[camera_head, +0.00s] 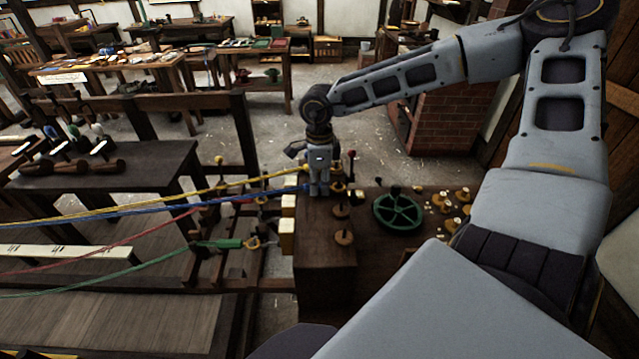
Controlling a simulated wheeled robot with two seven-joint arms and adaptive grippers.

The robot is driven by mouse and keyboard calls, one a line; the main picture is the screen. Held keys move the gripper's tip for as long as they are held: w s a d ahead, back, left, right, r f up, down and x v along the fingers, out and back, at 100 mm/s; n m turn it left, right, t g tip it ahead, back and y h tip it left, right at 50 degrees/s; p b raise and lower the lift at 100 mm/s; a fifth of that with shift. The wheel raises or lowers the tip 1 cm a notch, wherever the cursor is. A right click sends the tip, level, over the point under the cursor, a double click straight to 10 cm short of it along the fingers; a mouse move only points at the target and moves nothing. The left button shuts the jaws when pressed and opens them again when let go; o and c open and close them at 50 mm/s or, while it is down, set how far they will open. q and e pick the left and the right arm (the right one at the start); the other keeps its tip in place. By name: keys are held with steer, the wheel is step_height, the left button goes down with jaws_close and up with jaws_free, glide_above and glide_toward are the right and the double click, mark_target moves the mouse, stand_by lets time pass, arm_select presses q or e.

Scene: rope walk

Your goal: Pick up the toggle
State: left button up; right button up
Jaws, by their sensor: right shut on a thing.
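My right gripper (319,191) points down over the left end of the dark wooden bench (325,262), beside the ends of the yellow rope (240,182) and blue rope (225,200). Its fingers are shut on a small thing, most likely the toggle. The fingers hide most of it, and its shape and any gap to the bench are too small to tell. My left gripper is not in view.
A green handwheel (397,212) and several small brass-coloured pieces (445,203) are right of the gripper. Red (110,243) and green (125,270) ropes run left. A red-tipped rod (351,166) stands close by. A dark table (105,165) with tools stands left.

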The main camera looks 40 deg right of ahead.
mark_target(319, 184)
steer(key=shift+r, duration=0.5)
step_height(319, 184, up, 6)
steer(key=shift+r+b, duration=0.15)
steer(key=shift+b, duration=0.15)
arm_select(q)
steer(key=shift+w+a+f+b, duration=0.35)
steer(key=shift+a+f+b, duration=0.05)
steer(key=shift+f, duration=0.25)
arm_select(e)
step_height(319, 184, up, 21)
arm_select(q)
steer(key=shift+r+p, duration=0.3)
steer(key=shift+p, duration=0.05)
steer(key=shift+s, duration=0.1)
arm_select(e)
steer(key=shift+d, duration=0.1)
stand_by(1.1)
